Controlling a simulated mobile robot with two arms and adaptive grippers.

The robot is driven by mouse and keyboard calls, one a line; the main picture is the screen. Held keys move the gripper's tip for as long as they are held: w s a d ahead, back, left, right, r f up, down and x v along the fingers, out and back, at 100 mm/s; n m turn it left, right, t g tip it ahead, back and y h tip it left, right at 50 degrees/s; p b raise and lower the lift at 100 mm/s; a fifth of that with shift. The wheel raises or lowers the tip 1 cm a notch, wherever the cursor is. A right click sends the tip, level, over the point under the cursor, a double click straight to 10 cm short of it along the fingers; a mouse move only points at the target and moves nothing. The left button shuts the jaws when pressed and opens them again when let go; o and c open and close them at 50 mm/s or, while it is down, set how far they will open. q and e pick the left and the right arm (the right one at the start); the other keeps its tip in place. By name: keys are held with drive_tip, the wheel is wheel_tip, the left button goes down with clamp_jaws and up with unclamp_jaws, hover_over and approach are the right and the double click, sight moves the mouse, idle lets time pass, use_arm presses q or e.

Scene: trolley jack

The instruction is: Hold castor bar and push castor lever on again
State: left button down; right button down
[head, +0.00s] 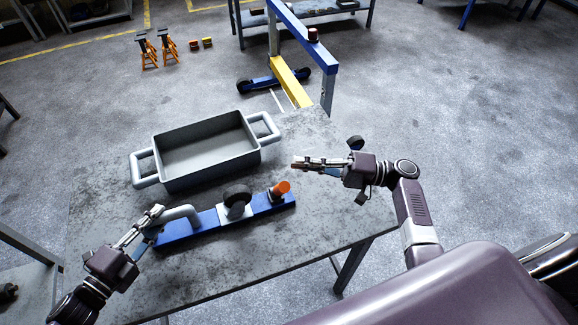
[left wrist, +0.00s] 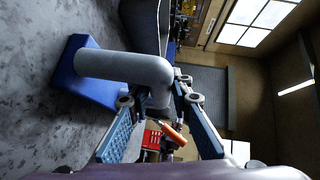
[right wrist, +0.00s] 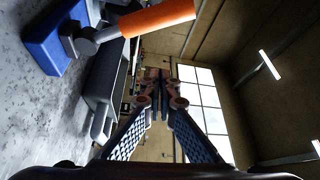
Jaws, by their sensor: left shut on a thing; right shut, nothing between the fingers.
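The blue castor bar (head: 208,221) lies on the table. It has a grey bent handle (head: 183,213) at its left, a black castor wheel (head: 237,196) in the middle and an orange-tipped castor lever (head: 280,189) at its right, tilted up. My left gripper (head: 157,212) is shut on the grey handle; the handle (left wrist: 120,68) runs down between its fingers in the left wrist view. My right gripper (head: 297,163) is shut and empty, above the table just beyond and right of the lever. In the right wrist view the orange lever (right wrist: 158,17) is at the top, apart from the fingers.
A grey tray (head: 165,178) with two side handles stands on the table (head: 260,239) behind the bar. A small black wheel (head: 355,142) shows beyond my right gripper. A blue and yellow crane (head: 292,82) stands behind the table. The table front is clear.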

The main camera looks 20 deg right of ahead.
use_arm(q)
drive_tip(key=shift+s+f, duration=0.1)
use_arm(e)
drive_tip(key=v, duration=0.6)
drive_tip(key=shift+f, duration=0.45)
drive_tip(key=shift+w+d, duration=0.1)
use_arm(q)
drive_tip(key=c, duration=1.7)
unclamp_jaws()
